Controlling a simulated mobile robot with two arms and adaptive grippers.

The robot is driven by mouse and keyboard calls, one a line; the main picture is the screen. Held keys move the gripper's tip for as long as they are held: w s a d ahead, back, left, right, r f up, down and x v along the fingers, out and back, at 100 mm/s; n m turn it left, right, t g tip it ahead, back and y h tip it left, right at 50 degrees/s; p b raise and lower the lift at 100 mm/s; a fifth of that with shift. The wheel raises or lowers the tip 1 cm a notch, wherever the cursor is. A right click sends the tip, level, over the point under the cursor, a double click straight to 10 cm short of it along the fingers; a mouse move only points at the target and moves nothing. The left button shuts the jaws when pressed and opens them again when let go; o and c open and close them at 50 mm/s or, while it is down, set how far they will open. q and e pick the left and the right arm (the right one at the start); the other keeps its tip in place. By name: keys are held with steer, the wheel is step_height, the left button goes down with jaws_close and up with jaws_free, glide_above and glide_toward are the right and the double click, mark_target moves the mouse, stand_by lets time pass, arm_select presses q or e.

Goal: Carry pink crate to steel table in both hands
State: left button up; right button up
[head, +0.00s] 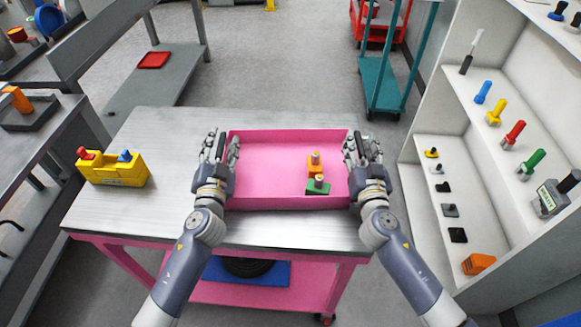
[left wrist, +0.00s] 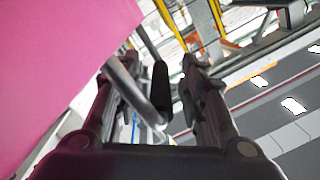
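The pink crate (head: 270,188) rests on the steel top of a pink-framed table (head: 290,232). Inside it, on the right, are an orange block piece (head: 314,170) and a green block piece (head: 318,187). My left gripper (head: 220,150) is at the crate's left side. In the left wrist view its fingers (left wrist: 155,85) stand apart on either side of a black-gripped handle (left wrist: 160,92), beside the pink crate wall (left wrist: 60,70). My right gripper (head: 362,150) is at the crate's right side, its fingers apparently apart; its handle is mostly hidden.
A yellow holder (head: 112,168) with red and blue pieces stands left on the same table top. Grey steel benches (head: 35,140) are to the left, one with a red tray (head: 154,60). A white shelf (head: 425,210) with tools stands right. A teal cart (head: 385,85) is behind.

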arm_select(q)
jaws_close()
arm_select(e)
jaws_close()
arm_select(q)
steer(key=shift+r, duration=0.2)
arm_select(e)
steer(key=shift+w+d+r, duration=0.1)
steer(key=shift+r, duration=0.15)
